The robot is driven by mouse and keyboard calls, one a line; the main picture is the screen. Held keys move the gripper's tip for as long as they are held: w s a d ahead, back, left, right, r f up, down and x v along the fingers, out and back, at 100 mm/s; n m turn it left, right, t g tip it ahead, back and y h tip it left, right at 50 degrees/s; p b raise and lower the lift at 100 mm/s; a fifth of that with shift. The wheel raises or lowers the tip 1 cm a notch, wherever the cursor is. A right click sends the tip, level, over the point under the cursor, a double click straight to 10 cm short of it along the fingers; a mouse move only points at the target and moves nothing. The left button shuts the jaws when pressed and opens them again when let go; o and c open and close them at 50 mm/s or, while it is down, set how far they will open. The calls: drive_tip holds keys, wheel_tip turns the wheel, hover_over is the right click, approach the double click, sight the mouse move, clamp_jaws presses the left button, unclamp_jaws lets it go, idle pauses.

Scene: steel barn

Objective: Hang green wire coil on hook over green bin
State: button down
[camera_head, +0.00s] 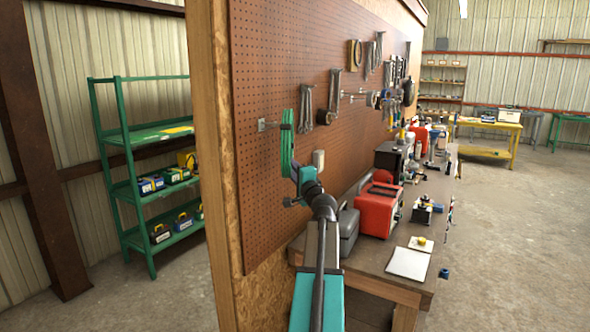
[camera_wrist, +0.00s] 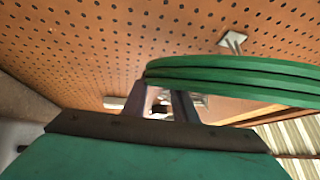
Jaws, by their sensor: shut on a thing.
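The green wire coil (camera_head: 287,143) stands upright as a narrow loop beside the pegboard in the head view. In the wrist view the coil (camera_wrist: 235,77) crosses the right side as stacked green bands. My gripper (camera_wrist: 162,103) is shut on the coil's edge; in the head view it is at the coil's lower end (camera_head: 297,172). A metal hook (camera_head: 264,125) on the pegboard reaches toward the coil's upper part; its plate also shows in the wrist view (camera_wrist: 232,41). The coil covers the hook's tip, so I cannot tell whether the hook passes through it. I cannot make out a green bin.
The pegboard (camera_head: 262,205) bears several wrenches (camera_head: 306,105) to the right of the coil. Below, a workbench holds a grey case (camera_head: 349,230) and a red box (camera_head: 378,208). A green shelf (camera_head: 150,133) stands at the left, beyond the pegboard's wooden edge.

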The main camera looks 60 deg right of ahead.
drive_tip(key=shift+w+p, duration=0.3)
drive_tip(key=shift+w, duration=0.7)
drive_tip(key=shift+w+f+b, duration=0.35)
drive_tip(key=shift+f+b, duration=0.05)
drive_tip(key=shift+b, duration=0.25)
drive_tip(key=shift+w+f, duration=0.1)
drive_tip(key=c, duration=1.4)
unclamp_jaws()
drive_tip(key=shift+f, duration=0.1)
drive_tip(key=shift+o, duration=0.2)
drive_tip(key=shift+s+a, duration=0.35)
drive_tip(key=shift+s, duration=0.05)
drive_tip(key=b+v, duration=0.4)
drive_tip(key=v, duration=0.8)
drive_tip(key=shift+s+a, duration=0.2)
drive_tip(key=shift+s, duration=0.2)
